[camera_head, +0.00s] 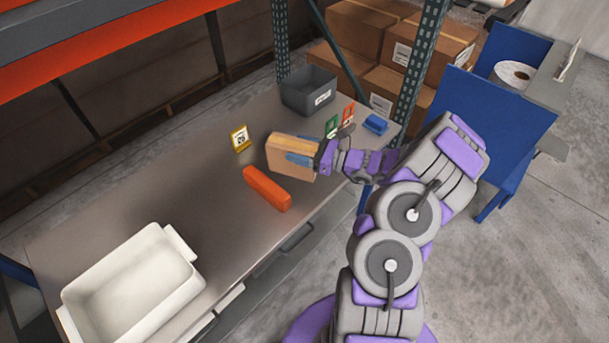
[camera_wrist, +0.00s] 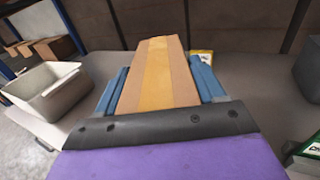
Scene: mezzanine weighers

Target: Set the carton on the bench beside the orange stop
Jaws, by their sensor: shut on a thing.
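A tan carton (camera_head: 290,157) with a yellowish tape strip is held at the bench (camera_head: 190,210), just behind and right of the orange stop (camera_head: 267,189). My gripper (camera_head: 302,160) is shut on the carton, its blue fingers on either side. In the wrist view the carton (camera_wrist: 157,75) lies between both blue fingers (camera_wrist: 160,88). The carton is close to the stop in the head view; I cannot tell whether they touch. I also cannot tell whether its underside rests on the bench. The stop does not show in the wrist view.
A white tub (camera_head: 130,285) stands at the bench's near left. A grey bin (camera_head: 309,91), a yellow-framed card (camera_head: 240,138), green (camera_head: 332,125) and red (camera_head: 348,112) cards and a blue block (camera_head: 376,124) stand around the far end. A rack post (camera_head: 417,70) rises beside it.

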